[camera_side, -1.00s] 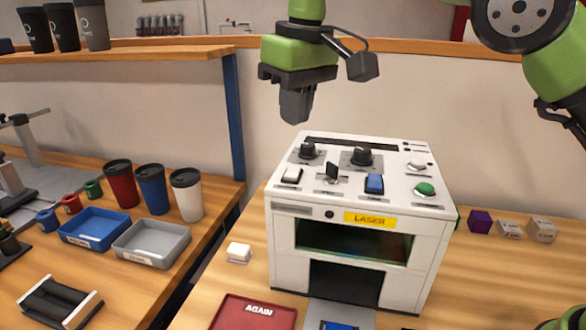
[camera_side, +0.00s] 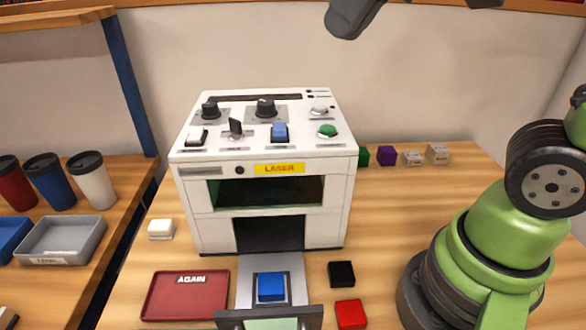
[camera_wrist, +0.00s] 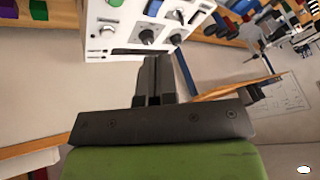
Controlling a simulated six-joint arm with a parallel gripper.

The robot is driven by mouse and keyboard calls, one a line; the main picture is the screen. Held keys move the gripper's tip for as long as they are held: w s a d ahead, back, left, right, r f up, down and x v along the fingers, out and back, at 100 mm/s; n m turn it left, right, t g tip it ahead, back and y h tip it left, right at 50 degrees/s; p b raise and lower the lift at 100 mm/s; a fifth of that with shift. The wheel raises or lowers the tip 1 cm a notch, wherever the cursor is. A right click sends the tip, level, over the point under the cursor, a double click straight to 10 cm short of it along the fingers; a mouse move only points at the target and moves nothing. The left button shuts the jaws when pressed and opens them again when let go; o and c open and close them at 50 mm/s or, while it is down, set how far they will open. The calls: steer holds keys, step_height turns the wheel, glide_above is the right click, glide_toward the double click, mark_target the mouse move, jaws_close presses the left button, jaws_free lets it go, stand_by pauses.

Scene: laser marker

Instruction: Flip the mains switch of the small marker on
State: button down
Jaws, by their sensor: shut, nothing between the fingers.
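The small marker, a white box (camera_side: 334,200) with a yellow LASER label, stands on the table in the side view. Its sloped top has a white rocker (camera_side: 196,135), a black upright toggle (camera_side: 236,128), a blue rocker (camera_side: 279,132), a green button (camera_side: 327,131) and two black knobs. The lettering is too small to read, so I cannot tell which is the mains switch, or its position. In the wrist view, my gripper (camera_wrist: 155,60) is shut and empty, pointing toward the panel, with the blue rocker (camera_wrist: 153,8) beyond. In the side view, only a dark part shows at the top edge.
A drawer (camera_side: 243,287) with a blue block (camera_side: 271,287) sticks out in front. A red tray (camera_side: 160,300), a black block (camera_side: 341,274) and a red block (camera_side: 347,313) lie nearby. Cups (camera_side: 96,185) stand left.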

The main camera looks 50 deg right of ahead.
steer(key=s+d+f+m+t, duration=0.1)
steer(key=s+f+m+t, duration=0.1)
steer(key=s+f, duration=0.3)
steer(key=s, duration=0.2)
steer(key=shift+s+d, duration=0.3)
steer(key=shift+s, duration=0.05)
steer(key=w+a+r+n+g, duration=0.1)
steer(key=w+a+r+n, duration=0.15)
steer(key=w, duration=0.25)
steer(key=w+a+r+n+g, duration=0.1)
steer(key=w+r+n, duration=0.3)
steer(key=w, duration=0.2)
steer(key=w+a+n+g, duration=0.2)
steer(key=w+a+n, duration=0.4)
steer(key=w, duration=0.4)
steer(key=shift+a+f+h, duration=0.3)
steer(key=shift+a, duration=0.5)
steer(key=shift+f, duration=0.15)
